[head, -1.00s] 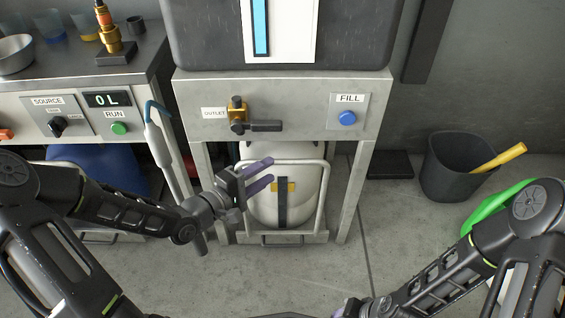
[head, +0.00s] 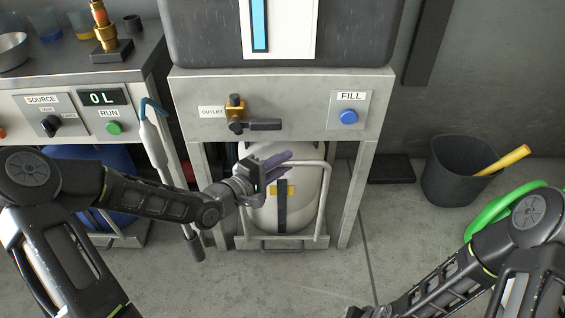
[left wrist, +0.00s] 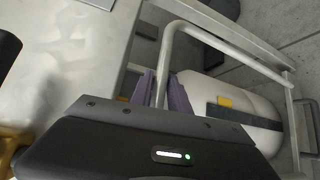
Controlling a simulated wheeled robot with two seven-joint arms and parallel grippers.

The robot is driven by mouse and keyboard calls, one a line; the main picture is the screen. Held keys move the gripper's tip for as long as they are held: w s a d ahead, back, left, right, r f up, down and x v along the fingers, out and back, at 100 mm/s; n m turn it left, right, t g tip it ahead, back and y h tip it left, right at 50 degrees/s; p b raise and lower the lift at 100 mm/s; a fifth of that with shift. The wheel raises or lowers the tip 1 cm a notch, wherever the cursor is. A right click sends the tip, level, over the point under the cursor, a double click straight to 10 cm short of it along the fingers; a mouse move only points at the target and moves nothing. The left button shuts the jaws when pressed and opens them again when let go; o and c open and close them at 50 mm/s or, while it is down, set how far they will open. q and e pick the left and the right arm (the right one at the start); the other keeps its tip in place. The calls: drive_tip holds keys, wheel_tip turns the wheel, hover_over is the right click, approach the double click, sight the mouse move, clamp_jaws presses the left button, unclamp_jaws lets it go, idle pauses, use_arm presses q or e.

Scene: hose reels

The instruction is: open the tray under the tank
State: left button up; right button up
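A grey metal tray (head: 250,242) sits low between the legs of the tank stand (head: 300,88). It carries a white rounded canister (head: 258,218) with a black strap and yellow label. A bent tube handle (head: 322,195) stands up around its front. My left gripper (head: 278,163) is at the handle's top bar. In the left wrist view its purple fingers (left wrist: 165,92) lie on both sides of the handle bar (left wrist: 212,40), close against it, and look shut on it. Only my right forearm shows at the lower right; its gripper is out of view.
A blue FILL button (head: 348,117) and an outlet valve (head: 237,113) are on the stand's front. A bench (head: 75,75) with a hanging nozzle is at left. A dark bin (head: 450,180) and green hose (head: 495,212) are at right. The floor in front is clear.

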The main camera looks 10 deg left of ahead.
use_arm(q)
clamp_jaws()
idle(1.0)
